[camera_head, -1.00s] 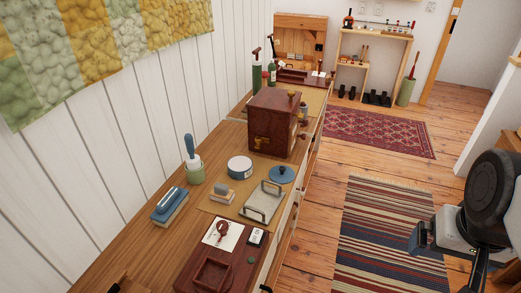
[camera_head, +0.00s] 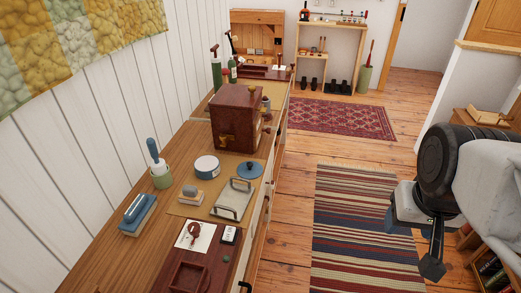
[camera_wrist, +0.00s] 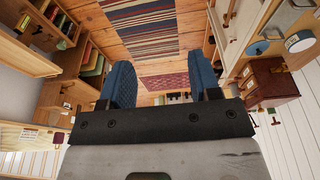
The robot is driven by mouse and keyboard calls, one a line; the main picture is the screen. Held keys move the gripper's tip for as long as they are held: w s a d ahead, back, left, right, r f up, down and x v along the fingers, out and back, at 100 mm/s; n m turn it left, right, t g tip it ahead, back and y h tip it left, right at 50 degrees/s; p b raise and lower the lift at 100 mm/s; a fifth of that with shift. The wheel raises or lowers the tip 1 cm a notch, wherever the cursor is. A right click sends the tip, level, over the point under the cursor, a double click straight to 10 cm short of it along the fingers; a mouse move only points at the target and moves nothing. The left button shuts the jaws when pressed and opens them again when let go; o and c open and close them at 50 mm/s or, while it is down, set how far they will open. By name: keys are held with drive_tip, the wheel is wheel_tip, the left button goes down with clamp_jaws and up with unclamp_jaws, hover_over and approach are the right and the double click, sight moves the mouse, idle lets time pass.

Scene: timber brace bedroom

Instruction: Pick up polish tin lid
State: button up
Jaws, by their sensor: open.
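The polish tin lid, a flat blue disc with a small knob (camera_head: 250,171), lies on a tan mat on the long wooden counter, near its front edge. A round white and blue tin (camera_head: 206,167) stands just left of it, apart from it. In the wrist view the lid (camera_wrist: 258,47) and the tin (camera_wrist: 299,41) show at the upper right, off to the side of the fingers. My gripper (camera_head: 432,262) hangs over the floor, well right of the counter. In the wrist view its two blue-padded fingers (camera_wrist: 161,82) are spread, with nothing between them.
A brown box (camera_head: 237,118) stands behind the lid. A metal-handled tray (camera_head: 233,199) lies in front of it, and a brush block (camera_head: 192,195) is to the left. Open floor with a striped rug (camera_head: 355,230) lies between counter and gripper.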

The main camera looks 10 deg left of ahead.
drive_tip(key=w+a+n, duration=0.3)
drive_tip(key=w, duration=0.4)
drive_tip(key=w+a+n, duration=0.3)
drive_tip(key=w, duration=0.5)
drive_tip(key=n+g, duration=0.3)
drive_tip(key=n, duration=1.3)
hover_over(250, 164)
wheel_tip(250, 164, down, 22)
drive_tip(key=shift+f, duration=0.15)
drive_tip(key=shift+a+f+n, duration=0.1)
drive_tip(key=shift+f+n, duration=0.1)
drive_tip(key=shift+n, duration=0.1)
drive_tip(key=shift+f, duration=0.15)
drive_tip(key=shift+f, duration=1.15)
